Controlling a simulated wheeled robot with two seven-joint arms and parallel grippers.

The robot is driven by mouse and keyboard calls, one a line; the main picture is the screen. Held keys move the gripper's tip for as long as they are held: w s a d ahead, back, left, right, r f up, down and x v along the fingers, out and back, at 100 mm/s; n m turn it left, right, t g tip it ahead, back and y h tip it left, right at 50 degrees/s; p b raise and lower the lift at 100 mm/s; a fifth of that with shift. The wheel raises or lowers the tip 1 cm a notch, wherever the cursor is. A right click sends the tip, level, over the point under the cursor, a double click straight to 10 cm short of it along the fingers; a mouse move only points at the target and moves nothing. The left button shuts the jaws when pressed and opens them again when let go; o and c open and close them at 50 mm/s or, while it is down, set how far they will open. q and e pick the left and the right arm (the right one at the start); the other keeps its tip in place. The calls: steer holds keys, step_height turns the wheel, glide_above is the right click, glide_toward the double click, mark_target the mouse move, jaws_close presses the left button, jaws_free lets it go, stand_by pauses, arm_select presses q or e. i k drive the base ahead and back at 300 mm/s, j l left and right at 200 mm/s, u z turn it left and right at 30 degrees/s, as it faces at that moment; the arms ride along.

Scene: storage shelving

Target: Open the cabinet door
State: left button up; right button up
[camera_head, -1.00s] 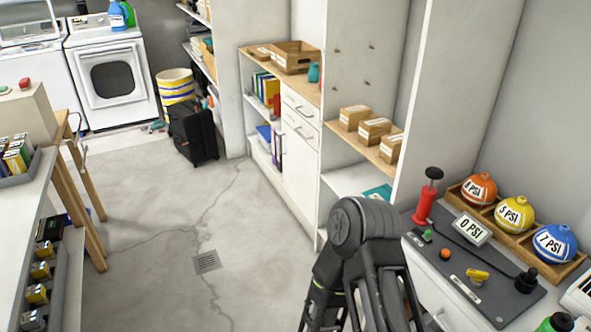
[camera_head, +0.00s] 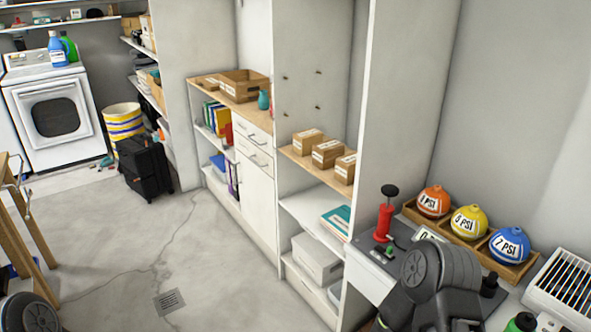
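A white cabinet unit (camera_head: 256,135) stands against the back wall, in the middle of the head view. It has two drawers with metal handles, and below them a tall white door (camera_head: 257,205) that looks shut. No handle on this door can be made out. A dark link of my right arm shows at the lower right, in front of the workbench. A dark part of my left arm shows at the bottom left corner. The fingers of both grippers are out of the picture, so what they hold cannot be seen.
Open shelves with books (camera_head: 217,118) and small cardboard boxes (camera_head: 327,153) flank the cabinet. A workbench with colored balls (camera_head: 469,222) and a red pump (camera_head: 386,215) stands at the right. A black suitcase (camera_head: 144,170) stands left. The concrete floor (camera_head: 130,235) before the cabinet is clear.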

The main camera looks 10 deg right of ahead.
mark_target(257, 194)
steer(key=i+j+z, duration=0.1)
steer(key=i+z, duration=0.35)
steer(key=i+j+z, duration=0.2)
steer(key=z, duration=0.2)
steer(key=i+j+z, duration=0.25)
steer(key=z, duration=0.2)
steer(key=i+j, duration=0.2)
steer(key=j, duration=0.15)
steer(key=i+j+z, duration=0.1)
steer(key=j, duration=0.25)
steer(key=i+j, duration=0.25)
steer(key=i+j+z, duration=0.1)
steer(key=j, duration=0.35)
steer(key=i+j, duration=0.25)
steer(key=i+j+z, duration=0.1)
steer(key=j, duration=0.35)
steer(key=i+j, duration=0.2)
steer(key=j, duration=0.2)
steer(key=i+j, duration=0.15)
steer(key=j, duration=0.2)
steer(key=z, duration=0.05)
